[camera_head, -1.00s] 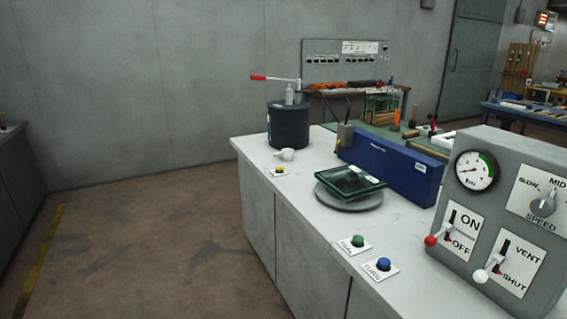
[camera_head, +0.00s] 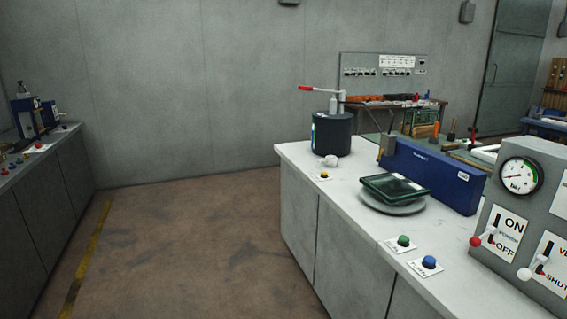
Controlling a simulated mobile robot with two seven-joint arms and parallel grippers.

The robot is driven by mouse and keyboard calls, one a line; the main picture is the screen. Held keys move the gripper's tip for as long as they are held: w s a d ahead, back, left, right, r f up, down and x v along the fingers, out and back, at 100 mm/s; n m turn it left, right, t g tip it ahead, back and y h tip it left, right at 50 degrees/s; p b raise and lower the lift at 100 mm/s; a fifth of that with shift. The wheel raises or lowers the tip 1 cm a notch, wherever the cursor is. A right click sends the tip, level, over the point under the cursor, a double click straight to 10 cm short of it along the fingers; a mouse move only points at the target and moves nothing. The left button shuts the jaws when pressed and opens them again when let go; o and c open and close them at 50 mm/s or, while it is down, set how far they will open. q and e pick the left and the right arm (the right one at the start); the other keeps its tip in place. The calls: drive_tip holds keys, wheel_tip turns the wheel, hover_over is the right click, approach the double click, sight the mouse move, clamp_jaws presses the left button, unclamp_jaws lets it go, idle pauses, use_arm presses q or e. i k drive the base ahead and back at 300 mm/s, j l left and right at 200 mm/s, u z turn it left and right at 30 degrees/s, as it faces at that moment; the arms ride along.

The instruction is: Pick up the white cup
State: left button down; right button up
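A small white cup (camera_head: 331,161) sits on the light counter top (camera_head: 345,196) near its far left end. It stands just in front of a dark round pot (camera_head: 332,134) that has a red-handled lever (camera_head: 320,89) above it. The cup is small at this distance, and nothing is holding it. Neither of my grippers shows in the head view.
Right of the cup are a green glass tray on a grey disc (camera_head: 396,208), a blue box (camera_head: 433,175) and a grey control panel (camera_head: 523,215). Yellow (camera_head: 324,175), green (camera_head: 403,241) and blue (camera_head: 429,262) buttons line the front edge. Open floor (camera_head: 190,235) lies left, before another counter (camera_head: 55,175).

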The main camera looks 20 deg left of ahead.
sight(331, 161)
drive_tip(key=i+j+u, duration=0.25)
drive_tip(key=i, duration=0.15)
drive_tip(key=i+u, duration=0.25)
drive_tip(key=i, duration=0.15)
drive_tip(key=i+j, duration=0.1)
drive_tip(key=i, duration=0.35)
drive_tip(key=i+j, duration=0.15)
drive_tip(key=i, duration=0.3)
drive_tip(key=i+j, duration=0.1)
drive_tip(key=i, duration=0.4)
